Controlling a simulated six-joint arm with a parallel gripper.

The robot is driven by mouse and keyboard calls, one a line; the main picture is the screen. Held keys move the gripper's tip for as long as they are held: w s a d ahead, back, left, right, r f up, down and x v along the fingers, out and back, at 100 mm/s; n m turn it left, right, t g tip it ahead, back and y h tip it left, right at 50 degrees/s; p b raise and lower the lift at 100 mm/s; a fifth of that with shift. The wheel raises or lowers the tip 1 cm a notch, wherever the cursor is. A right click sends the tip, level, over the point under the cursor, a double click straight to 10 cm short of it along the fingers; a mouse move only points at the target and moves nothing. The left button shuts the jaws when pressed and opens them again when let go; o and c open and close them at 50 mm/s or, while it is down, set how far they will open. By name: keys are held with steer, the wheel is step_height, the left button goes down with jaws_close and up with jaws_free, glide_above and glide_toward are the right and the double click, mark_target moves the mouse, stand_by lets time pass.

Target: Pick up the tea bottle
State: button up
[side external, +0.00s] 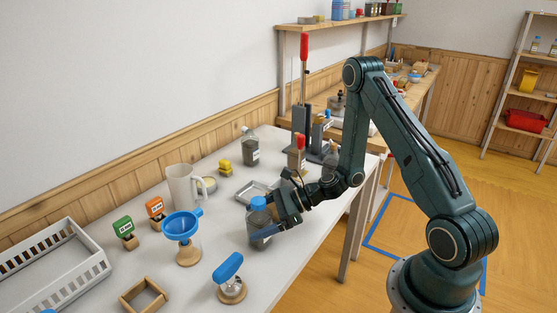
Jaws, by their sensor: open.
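A clear bottle with a blue cap (259,203) stands upright near the right edge of the white table. My gripper (266,229) is open beside it, with its fingers low at the bottle's body. I cannot tell whether the fingers touch it, and they hide part of its lower body. Another clear bottle with a grey cap and dark contents (250,149) stands farther back on the table, apart from my gripper. The labels are too small to read, so I cannot tell which bottle holds tea.
A blue funnel on a stand (183,228), a blue-handled stamp-like object (229,276) and a white jug (183,186) stand left of my gripper. A metal tray (245,192) lies just behind. A white basket (55,262) and wooden frame (143,295) are at the front left.

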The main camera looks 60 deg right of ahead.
stand_by(0.3)
steer(key=c, duration=1.3)
steer(key=shift+r, duration=0.2)
step_height(320, 180, up, 20)
steer(key=shift+f, duration=0.2)
steer(key=shift+w+f, duration=0.1)
steer(key=shift+w, duration=0.05)
stand_by(0.7)
steer(key=shift+w+f+m+t+h, duration=0.9)
steer(key=shift+w+f+m+h, duration=0.3)
steer(key=shift+m+h, duration=0.2)
steer(key=shift+w+f+m+t+h, duration=0.9)
steer(key=shift+w+f+m+h, duration=0.2)
steer(key=shift+m+h, duration=0.25)
